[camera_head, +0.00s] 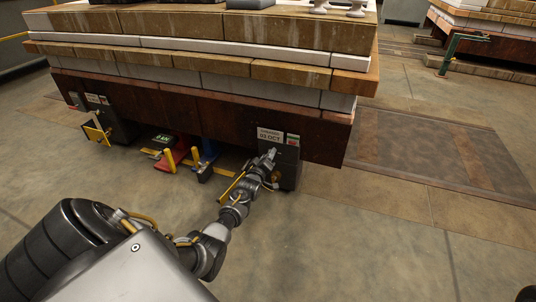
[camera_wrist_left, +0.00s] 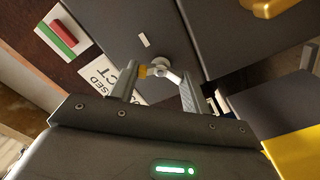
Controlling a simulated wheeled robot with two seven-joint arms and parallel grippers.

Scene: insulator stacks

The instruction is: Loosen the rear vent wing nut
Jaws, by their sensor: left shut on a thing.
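A dark grey vent box (camera_head: 289,172) hangs at the right end of the rusty car frame, and its flat face (camera_wrist_left: 225,30) fills much of the left wrist view. A small silver wing nut (camera_wrist_left: 160,66) with a brass-coloured bit at its left sits on that face. My left gripper (camera_head: 267,160) reaches the box; in the left wrist view its two fingers (camera_wrist_left: 158,84) stand on either side of the nut, shut on it. The nut's far side is hidden. In the head view the nut is too small to make out. My right gripper is not in view.
A second dark box (camera_head: 118,126) with a yellow handle hangs at the frame's left. Red and blue items (camera_head: 190,155) and yellow bars lie between them. A white sign (camera_head: 270,134) is above the near box.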

